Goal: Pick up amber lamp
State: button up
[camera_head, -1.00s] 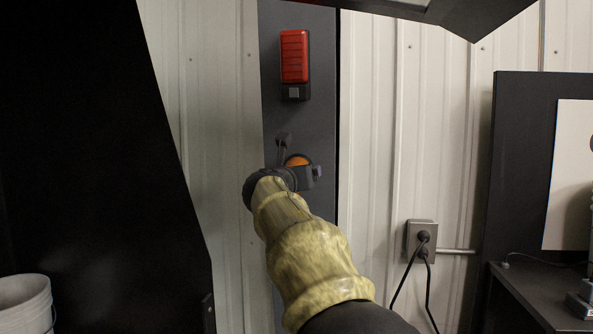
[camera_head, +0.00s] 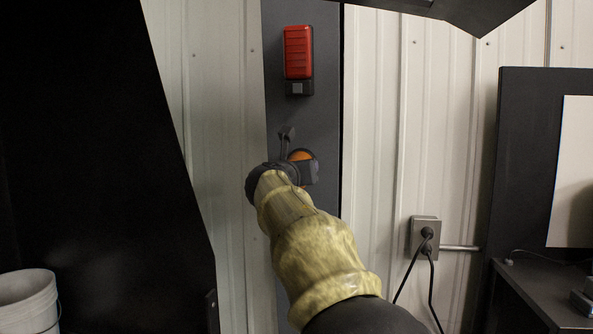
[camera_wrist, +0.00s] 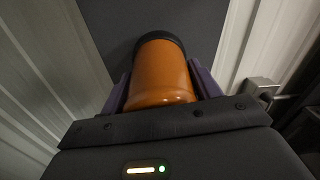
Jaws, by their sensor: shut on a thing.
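The amber lamp (camera_wrist: 161,72) is an orange cylinder with a black ring at its far end. In the wrist view it lies between the two fingers of my gripper (camera_wrist: 161,88), which is shut on it. In the head view the lamp (camera_head: 300,155) shows only as a small orange part behind my gripper (camera_head: 297,160), in front of the dark grey post. My wrist and sleeved arm hide most of it there. Whether the lamp touches the post cannot be told.
A red lamp (camera_head: 298,52) is mounted higher on the grey post (camera_head: 283,110). Ribbed white wall (camera_head: 372,130) lies on both sides. An outlet box (camera_head: 424,237) with black cords is at right, beside a dark bench (camera_head: 545,295). A bucket (camera_head: 28,302) stands lower left.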

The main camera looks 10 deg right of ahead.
jog(key=s+a+r, duration=0.2)
jog(key=s+r, duration=0.2)
jog(key=s, duration=0.2)
jog(key=s+a+r, duration=0.3)
jog(key=s, duration=0.3)
jog(key=shift+s+a+r, duration=0.3)
jog(key=shift+r, duration=0.05)
jog(key=shift+s, duration=0.15)
jog(key=shift+f+b+v, duration=0.2)
jog(key=shift+b+v, duration=0.25)
jog(key=shift+v, duration=0.7)
jog(key=shift+f+b+v, duration=0.2)
jog(key=shift+b+v, duration=0.2)
jog(key=shift+v, duration=0.75)
